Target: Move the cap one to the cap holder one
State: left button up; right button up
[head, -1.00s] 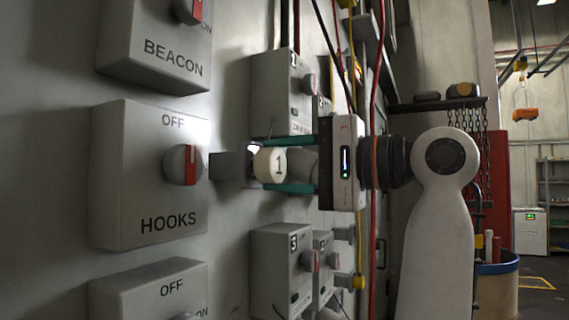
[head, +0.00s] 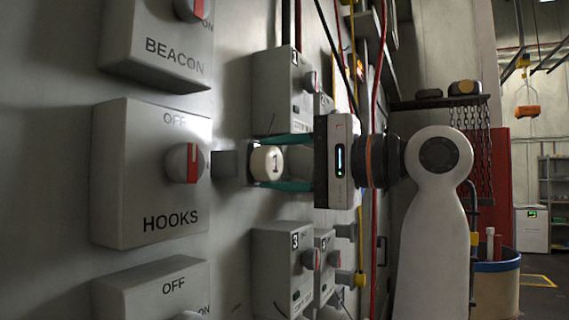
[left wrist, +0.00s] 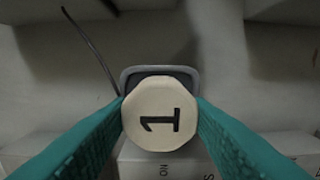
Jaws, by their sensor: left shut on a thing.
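The cap one (head: 267,162) is a cream, round-faced cap with a black "1". It stands out from the wall in front of a grey block-shaped mount (head: 226,165). My left gripper (head: 262,161) is shut on the cap, one teal finger above and one below it. In the left wrist view, the fingers grip the cap (left wrist: 160,118) from both sides, with a dark grey rounded holder (left wrist: 160,73) right behind it. I cannot tell whether this mount is cap holder one, or whether the cap touches it. My right gripper is not in view.
The HOOKS switch box (head: 150,175) with its knob is left of the cap. A box marked 1 (head: 282,95) is above, and a box marked 3 (head: 283,265) below. Red, yellow and black cables hang behind my gripper. A thin dark wire (left wrist: 92,52) runs near the holder.

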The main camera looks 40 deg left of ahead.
pick_arm(q)
jog(key=shift+a, duration=0.2)
jog(key=o, duration=1.4)
jog(key=shift+c, duration=0.2)
jog(key=shift+d, duration=0.15)
jog(key=v, duration=1.1)
jog(key=shift+d, duration=0.4)
jog(key=shift+w, duration=0.1)
